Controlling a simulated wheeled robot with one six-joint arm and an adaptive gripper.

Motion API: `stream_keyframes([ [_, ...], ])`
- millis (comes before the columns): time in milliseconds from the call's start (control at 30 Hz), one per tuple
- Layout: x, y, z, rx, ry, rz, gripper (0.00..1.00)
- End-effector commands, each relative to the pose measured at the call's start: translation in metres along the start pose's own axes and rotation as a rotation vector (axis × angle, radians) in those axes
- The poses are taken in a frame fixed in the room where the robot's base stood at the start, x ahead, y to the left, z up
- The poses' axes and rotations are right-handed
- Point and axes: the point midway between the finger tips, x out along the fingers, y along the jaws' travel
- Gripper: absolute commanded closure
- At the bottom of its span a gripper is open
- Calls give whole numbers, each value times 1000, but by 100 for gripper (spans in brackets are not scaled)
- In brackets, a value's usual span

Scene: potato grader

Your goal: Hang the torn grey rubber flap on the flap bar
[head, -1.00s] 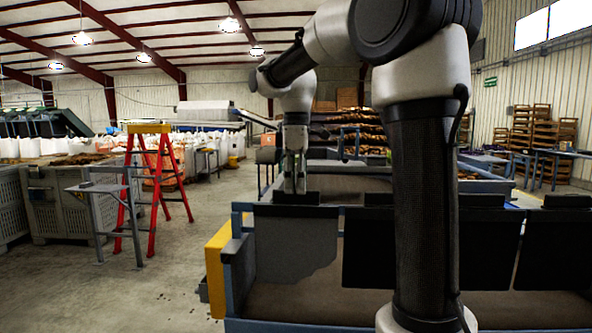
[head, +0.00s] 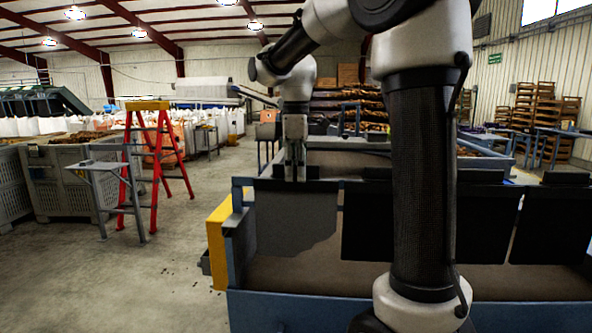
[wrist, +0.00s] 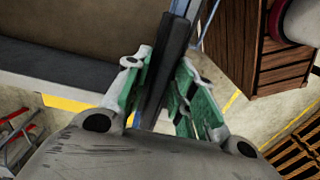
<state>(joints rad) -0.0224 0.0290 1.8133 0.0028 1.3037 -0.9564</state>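The torn grey rubber flap (head: 293,225) hangs upright at the left end of the flap bar (head: 350,181), beside black flaps. Its lower right corner is ragged. My gripper (head: 295,178) points straight down at the flap's top edge. In the wrist view, my green-padded fingers (wrist: 162,88) lie on both sides of a dark upright strip (wrist: 172,50), seemingly the flap's top, and appear shut on it. The finger pads' contact is partly hidden. Whether the flap's top is fully seated on the bar is too small to tell.
Black flaps (head: 480,222) hang to the right along the same blue-framed machine. A yellow guard (head: 217,243) is at its left end. A red stepladder (head: 158,160) and a grey stand (head: 105,185) are on the left.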

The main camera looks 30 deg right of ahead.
Motion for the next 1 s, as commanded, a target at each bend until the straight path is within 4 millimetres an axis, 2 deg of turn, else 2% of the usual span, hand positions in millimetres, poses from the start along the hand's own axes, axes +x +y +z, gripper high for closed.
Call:
stream_keyframes([
  [167,-3,1,0,0,1,4,100],
  [1000,-43,1,0,0,2,6,100],
])
